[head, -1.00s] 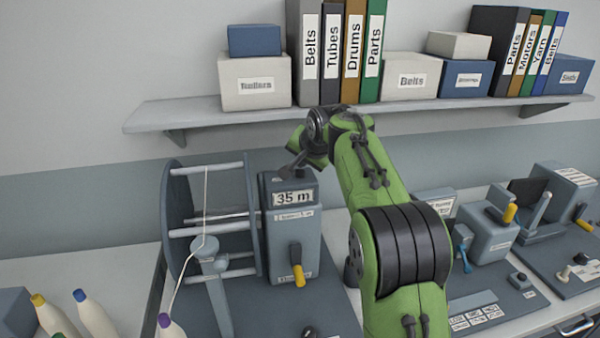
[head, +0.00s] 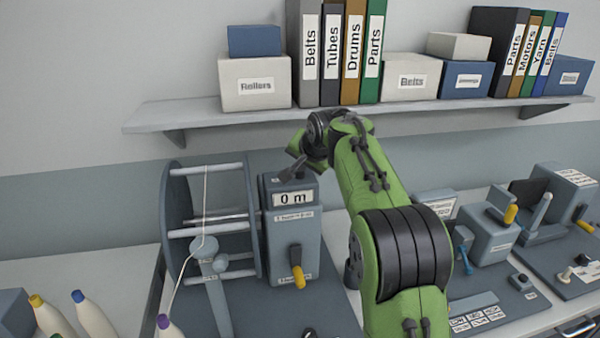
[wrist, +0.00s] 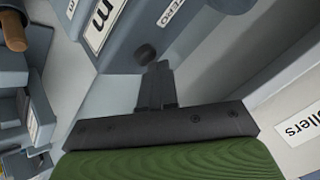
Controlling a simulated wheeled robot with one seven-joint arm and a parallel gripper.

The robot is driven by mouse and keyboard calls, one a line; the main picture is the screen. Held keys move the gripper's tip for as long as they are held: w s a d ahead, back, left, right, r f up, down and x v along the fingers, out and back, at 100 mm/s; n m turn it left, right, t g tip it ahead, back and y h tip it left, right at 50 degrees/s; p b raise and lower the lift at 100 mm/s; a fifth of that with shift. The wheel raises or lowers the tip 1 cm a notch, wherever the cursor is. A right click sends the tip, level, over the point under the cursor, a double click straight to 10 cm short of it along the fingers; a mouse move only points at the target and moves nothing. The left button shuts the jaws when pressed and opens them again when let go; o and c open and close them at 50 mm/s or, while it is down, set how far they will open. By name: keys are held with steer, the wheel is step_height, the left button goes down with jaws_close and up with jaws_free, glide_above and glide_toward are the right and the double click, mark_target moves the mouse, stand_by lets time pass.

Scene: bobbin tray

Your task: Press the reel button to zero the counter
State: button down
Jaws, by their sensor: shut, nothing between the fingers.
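The grey counter box (head: 308,235) stands beside the large reel (head: 176,215), and its display (head: 293,198) reads 0 m. My gripper (head: 288,174) is at the top of this box, with its closed fingertips pointing down at it. In the wrist view the shut fingers (wrist: 160,70) end at a dark round button (wrist: 146,52) on the box's top. Part of a ZERO label (wrist: 172,10) shows near it. Whether the fingertips touch the button I cannot tell. In the head view the button is hidden or too small to make out.
A shelf (head: 225,118) with boxes and binders runs above and behind my arm. A yellow-tipped lever (head: 298,272) is on the box front. Bobbins (head: 92,312) stand at lower left. Other bench devices (head: 490,240) stand at right.

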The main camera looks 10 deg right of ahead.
mark_target(302, 175)
steer(key=shift+f, duration=0.15)
stand_by(0.3)
steer(key=shift+r+p, duration=0.95)
steer(key=shift+r, duration=0.05)
step_height(302, 175, up, 5)
steer(key=p, duration=0.5)
